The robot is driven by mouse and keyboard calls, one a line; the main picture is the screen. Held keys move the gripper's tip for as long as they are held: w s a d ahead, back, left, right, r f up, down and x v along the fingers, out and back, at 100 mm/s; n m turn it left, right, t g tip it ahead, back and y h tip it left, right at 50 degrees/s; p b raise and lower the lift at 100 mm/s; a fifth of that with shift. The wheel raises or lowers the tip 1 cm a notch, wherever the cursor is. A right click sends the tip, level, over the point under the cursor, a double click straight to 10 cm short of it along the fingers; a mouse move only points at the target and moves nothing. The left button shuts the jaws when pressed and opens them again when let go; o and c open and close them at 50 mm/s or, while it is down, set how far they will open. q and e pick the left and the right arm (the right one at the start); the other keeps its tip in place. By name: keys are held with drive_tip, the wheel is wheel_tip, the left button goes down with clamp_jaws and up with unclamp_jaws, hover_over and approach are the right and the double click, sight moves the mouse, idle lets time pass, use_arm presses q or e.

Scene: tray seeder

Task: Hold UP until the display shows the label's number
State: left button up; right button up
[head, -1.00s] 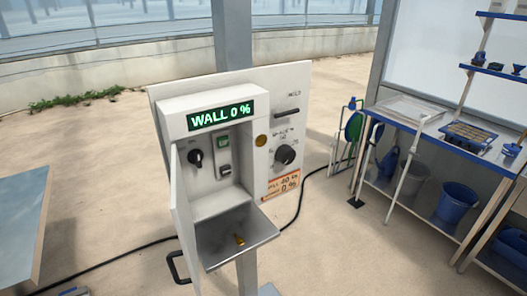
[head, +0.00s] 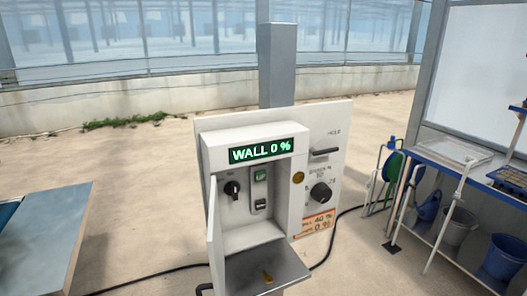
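The control box (head: 250,213) stands open on a post, its door swung out to the left. Its green display (head: 261,151) reads "WALL 0 %". Inside the recess are a black rotary switch (head: 232,188), a green button (head: 260,175) and a dark button (head: 261,204) below it; their markings are too small to read. The orange label (head: 317,223) at lower right shows a line that looks like "40 %" above one that looks like "0 %". Neither of my grippers is in view.
A black dial (head: 320,194) and a lever handle (head: 325,152) are on the panel's right side. A small brass piece (head: 267,277) lies on the fold-out shelf (head: 290,266). A bench with buckets stands at right, a table (head: 50,230) at left.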

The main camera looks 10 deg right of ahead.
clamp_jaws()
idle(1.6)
